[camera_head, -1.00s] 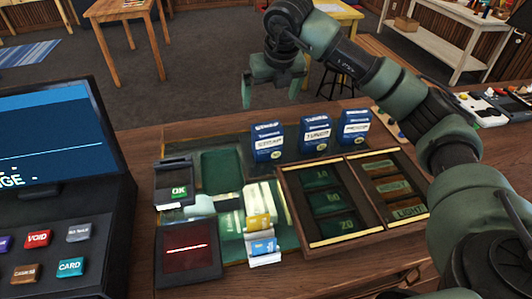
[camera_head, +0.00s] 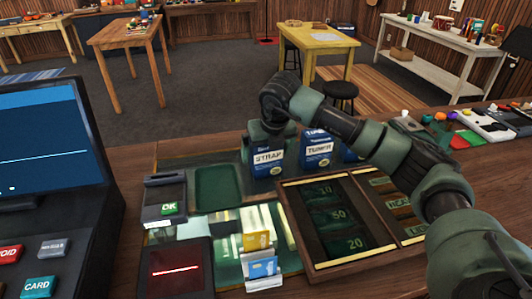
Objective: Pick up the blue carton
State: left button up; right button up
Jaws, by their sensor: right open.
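Several blue cartons with white label bands stand upright in a row at the back of the counter. The left one, the STRAP carton (camera_head: 268,162), shows its front nearly whole. The TUNER carton (camera_head: 317,151) stands to its right, and a third blue carton (camera_head: 350,153) is mostly hidden by my right arm. My right gripper (camera_head: 263,143) is open and points down at the top of the STRAP carton. One finger shows at the carton's left edge; the other is hard to make out. I cannot tell whether it touches the carton. My left gripper is not in view.
A wooden tray (camera_head: 307,267) with numbered compartments lies in front of the cartons. A card terminal (camera_head: 165,200), a card holder (camera_head: 263,283) and a register screen (camera_head: 40,140) stand to the left. A green pad (camera_head: 217,187) lies bare left of the STRAP carton.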

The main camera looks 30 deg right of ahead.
jog(key=shift+w+f, duration=0.2)
jog(key=shift+f, duration=0.4)
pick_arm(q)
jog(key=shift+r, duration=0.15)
pick_arm(e)
jog(key=c, duration=1.5)
jog(key=shift+r, duration=0.1)
